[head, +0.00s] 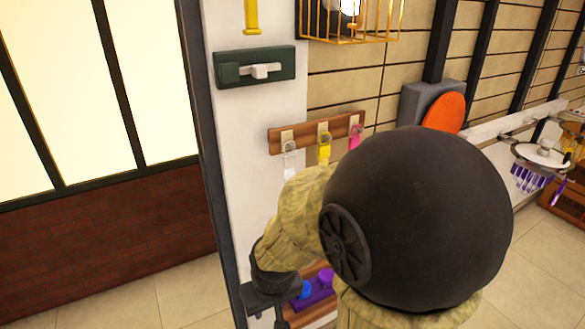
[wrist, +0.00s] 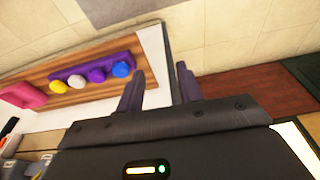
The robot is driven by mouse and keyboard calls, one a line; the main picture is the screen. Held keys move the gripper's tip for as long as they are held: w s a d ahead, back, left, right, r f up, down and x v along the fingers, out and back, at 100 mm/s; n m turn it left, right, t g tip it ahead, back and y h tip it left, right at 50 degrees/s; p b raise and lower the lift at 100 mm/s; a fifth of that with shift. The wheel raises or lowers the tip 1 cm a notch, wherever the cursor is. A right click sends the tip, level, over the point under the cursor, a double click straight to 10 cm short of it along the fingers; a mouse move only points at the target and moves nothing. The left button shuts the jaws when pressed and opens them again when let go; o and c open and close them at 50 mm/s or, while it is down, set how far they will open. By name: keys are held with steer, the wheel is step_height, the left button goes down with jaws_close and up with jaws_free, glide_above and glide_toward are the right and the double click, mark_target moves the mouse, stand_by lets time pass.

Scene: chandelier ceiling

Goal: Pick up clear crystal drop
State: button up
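A clear, whitish drop (head: 290,160) hangs from the left hook of a wooden rack (head: 268,140) on the white wall panel. A yellow drop (head: 324,148) and a pink drop (head: 355,136) hang to its right on the same rack. My gripper (head: 268,312) is low in the head view, well below the clear drop and apart from it. In the wrist view my gripper (wrist: 160,82) has its two fingers spread with nothing between them. The clear drop cannot be made out in the wrist view.
A wooden board with colored knobs, among them a blue knob (wrist: 121,69), is near my gripper. A green wall box (head: 225,73) is above the rack. A chandelier (head: 540,155) with purple drops stands at the right. My arm hides much of the middle.

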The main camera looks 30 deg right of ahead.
steer(key=o, duration=0.5)
steer(key=shift+w+d, duration=0.15)
steer(key=w+d+r+m+t+h+b, duration=0.15)
steer(key=w+d+r+t, duration=0.25)
steer(key=w+d+t, duration=0.5)
steer(key=d+r+t, duration=0.2)
steer(key=d+r, duration=0.1)
steer(key=d+r+n+t+y+b, duration=0.1)
steer(key=d+r+t, duration=0.1)
steer(key=d+r, duration=0.1)
steer(key=d+r+n+t+y, duration=0.1)
steer(key=d+r+t, duration=0.1)
steer(key=d+r, duration=0.1)
steer(key=shift+d+r+b, duration=0.1)
steer(key=shift+r+b, duration=0.25)
steer(key=shift+r, duration=0.35)
